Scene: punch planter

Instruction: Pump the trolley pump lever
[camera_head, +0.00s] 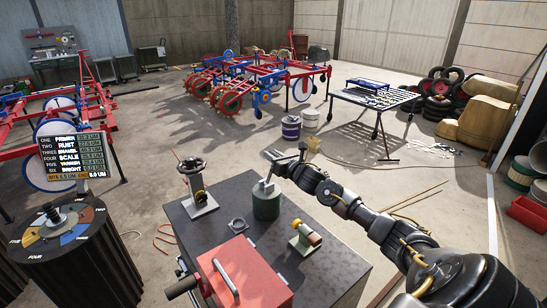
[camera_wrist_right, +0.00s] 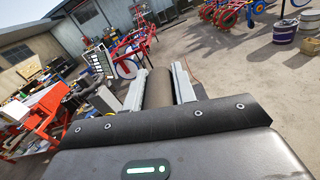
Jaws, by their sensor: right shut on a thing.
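A dark green cylinder (camera_head: 267,203), which looks like the trolley pump body, stands on the dark grey trolley top (camera_head: 335,262). In the right wrist view, my right gripper (camera_wrist_right: 158,90) is shut on a brown round grip (camera_wrist_right: 158,85), with a pale finger on either side. This grip looks like the end of the pump lever. Its joint to the pump is hidden. My left gripper is not in view.
A round coloured dial (camera_head: 65,228) and a readout board (camera_head: 73,157) stand at left.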

